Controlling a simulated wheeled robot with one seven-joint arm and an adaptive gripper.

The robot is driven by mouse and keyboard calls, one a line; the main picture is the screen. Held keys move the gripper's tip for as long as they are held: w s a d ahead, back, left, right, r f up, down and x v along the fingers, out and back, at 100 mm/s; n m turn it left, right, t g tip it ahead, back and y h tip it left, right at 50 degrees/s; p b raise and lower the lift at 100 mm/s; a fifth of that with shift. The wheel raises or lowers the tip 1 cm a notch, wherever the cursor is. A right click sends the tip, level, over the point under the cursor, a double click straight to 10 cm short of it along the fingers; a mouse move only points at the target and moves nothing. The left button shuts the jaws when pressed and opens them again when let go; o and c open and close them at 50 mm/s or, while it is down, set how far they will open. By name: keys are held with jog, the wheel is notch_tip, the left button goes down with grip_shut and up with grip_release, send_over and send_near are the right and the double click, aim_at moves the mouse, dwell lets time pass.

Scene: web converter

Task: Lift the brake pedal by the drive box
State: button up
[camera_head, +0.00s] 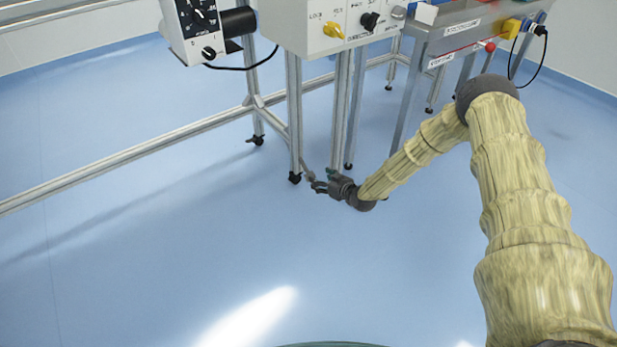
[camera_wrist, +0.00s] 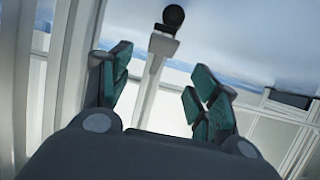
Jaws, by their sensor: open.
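My gripper's two green-padded fingers are open, one on each side of the lever's line, and the knob lies past the fingertips. I cannot tell whether the fingers touch the lever. In the head view, my gripper (camera_head: 319,183) is low by the frame legs, under the control box (camera_head: 320,30) with yellow and black knobs. The pedal is tiny there (camera_head: 308,173).
A box with dials (camera_head: 200,30) and a dark cylinder is mounted at upper left. A metal bench (camera_head: 450,40) is at upper right. The blue floor (camera_head: 180,250) in front is clear.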

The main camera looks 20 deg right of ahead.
aim_at(309, 173)
jog(key=b+x, duration=0.1)
jog(key=x, duration=0.1)
jog(key=b+x, duration=0.1)
jog(key=x, duration=0.2)
jog(key=b+x, duration=0.2)
jog(key=shift+w+a+f, duration=0.15)
jog(key=shift+w+f, duration=0.05)
jog(key=shift+f, duration=0.2)
jog(key=shift+b+x, duration=0.45)
jog(key=shift+x, duration=0.5)
jog(key=shift+r, duration=0.2)
grip_shut()
